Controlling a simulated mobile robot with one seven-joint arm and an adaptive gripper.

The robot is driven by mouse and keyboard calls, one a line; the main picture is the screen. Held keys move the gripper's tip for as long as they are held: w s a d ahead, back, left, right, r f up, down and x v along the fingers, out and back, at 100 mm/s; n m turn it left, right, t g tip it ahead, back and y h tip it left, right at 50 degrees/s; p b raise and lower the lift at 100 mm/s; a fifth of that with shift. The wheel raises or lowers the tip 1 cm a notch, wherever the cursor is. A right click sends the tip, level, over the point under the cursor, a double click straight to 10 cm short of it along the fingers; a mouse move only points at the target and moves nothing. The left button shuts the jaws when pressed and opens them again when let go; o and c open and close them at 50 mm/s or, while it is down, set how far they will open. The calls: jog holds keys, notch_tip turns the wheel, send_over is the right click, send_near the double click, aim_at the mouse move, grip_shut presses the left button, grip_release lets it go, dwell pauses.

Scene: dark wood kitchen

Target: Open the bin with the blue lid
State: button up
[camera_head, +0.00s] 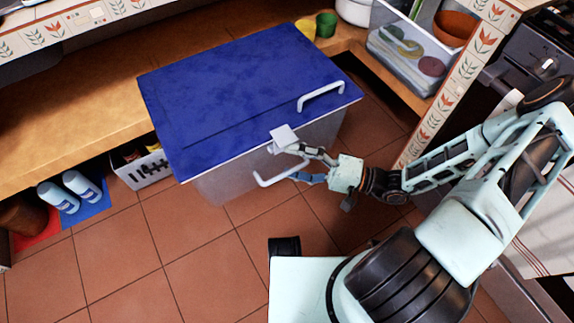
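The bin (225,188) is a grey-white box standing on the tiled floor, with a wide blue lid (240,85) that lies flat and closed on top. A white bar handle (320,96) sits on the lid near its right edge. A pale square tab (284,135) is at the lid's front edge. A second white handle (272,181) is on the bin's front wall. My gripper (296,163) is at the front wall just below the tab, with its fingers spread apart around the right end of the front handle. I cannot tell whether the fingers touch it.
A wooden shelf (100,110) runs behind the bin. Yellow and green cups (326,24) and a clear container (408,58) stand on the wood at the back. Two white bottles (82,186) and a crate (140,165) are at left. Floor tiles (200,270) in front are clear.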

aim_at(278, 148)
jog(key=shift+y, duration=0.4)
notch_tip(278, 148, up, 4)
jog(key=shift+d+r, duration=0.1)
jog(key=shift+r, duration=0.05)
notch_tip(278, 148, down, 3)
jog(key=shift+s+d+f+h, duration=0.1)
jog(key=shift+s+f+h, duration=0.1)
jog(key=shift+h, duration=0.4)
jog(key=shift+c, duration=0.8)
jog(key=shift+f+v, duration=0.2)
jog(key=shift+v, duration=1.25)
jog(key=shift+c, duration=0.9)
jog(key=shift+d, duration=0.35)
jog(key=c, duration=0.6)
jog(key=shift+s+d+f, duration=0.1)
jog(key=shift+d, duration=0.2)
jog(key=c, duration=0.6)
jog(key=shift+o, duration=0.2)
jog(key=f+b+v, duration=0.1)
jog(key=b+v, duration=0.1)
jog(key=v, duration=0.6)
jog(key=shift+f, duration=0.15)
